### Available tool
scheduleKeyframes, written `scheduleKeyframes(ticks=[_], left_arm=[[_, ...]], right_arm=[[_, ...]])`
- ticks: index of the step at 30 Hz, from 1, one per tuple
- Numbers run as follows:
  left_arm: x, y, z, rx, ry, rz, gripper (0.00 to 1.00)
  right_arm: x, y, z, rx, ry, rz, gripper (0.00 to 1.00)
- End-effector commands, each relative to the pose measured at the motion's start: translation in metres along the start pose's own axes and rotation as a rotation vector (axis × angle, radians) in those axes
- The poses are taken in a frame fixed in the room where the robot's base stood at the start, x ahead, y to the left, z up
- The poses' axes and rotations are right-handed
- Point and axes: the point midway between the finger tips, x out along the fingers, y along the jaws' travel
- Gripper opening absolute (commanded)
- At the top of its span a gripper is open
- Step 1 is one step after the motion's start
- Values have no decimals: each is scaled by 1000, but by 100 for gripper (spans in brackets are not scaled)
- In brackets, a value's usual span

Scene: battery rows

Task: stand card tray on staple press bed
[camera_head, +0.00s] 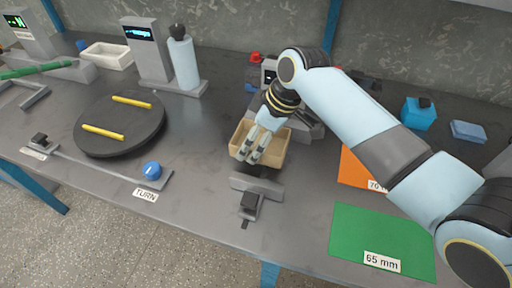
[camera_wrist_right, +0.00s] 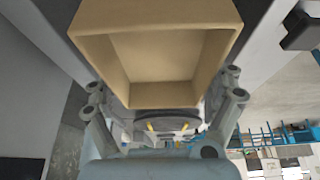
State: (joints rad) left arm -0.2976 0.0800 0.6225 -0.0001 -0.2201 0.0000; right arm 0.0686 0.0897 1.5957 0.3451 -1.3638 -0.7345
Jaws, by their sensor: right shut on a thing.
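The card tray (camera_head: 277,148) is a tan open box near the middle of the table in the head view. My right gripper (camera_head: 251,157) is shut on it, with its fingers at the tray's near left side. In the right wrist view the empty tray (camera_wrist_right: 150,16) fills the upper middle, its open side facing the camera. A grey machine (camera_head: 312,126), apparently the staple press, stands behind the tray, partly hidden by my right arm and the tray. I cannot tell whether the tray touches its bed. My left gripper is not in view.
A grey bracket with a dark block (camera_head: 250,201) lies in front of the tray. Orange (camera_head: 354,168) and green (camera_head: 372,233) mats lie to the right. A dark turntable (camera_head: 120,125) with two yellow sticks and a blue knob (camera_head: 152,170) are left. Bare table separates turntable and tray.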

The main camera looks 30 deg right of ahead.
Motion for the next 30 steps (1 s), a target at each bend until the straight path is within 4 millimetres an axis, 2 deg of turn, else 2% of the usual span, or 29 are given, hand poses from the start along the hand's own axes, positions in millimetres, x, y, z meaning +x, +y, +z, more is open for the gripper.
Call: scheduleKeyframes(ticks=[7, 19, 20, 22, 30], left_arm=[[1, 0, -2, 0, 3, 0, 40], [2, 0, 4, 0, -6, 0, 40], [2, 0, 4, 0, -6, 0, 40], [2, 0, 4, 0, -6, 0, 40], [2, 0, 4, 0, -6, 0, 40]], right_arm=[[32, -1, 14, 2, -2, -2, 59], [38, -1, 16, 2, 0, -1, 59], [38, -1, 16, 2, 0, -1, 89], [38, -1, 16, 1, 0, -1, 98], [37, -1, 16, 1, -1, -1, 100]])
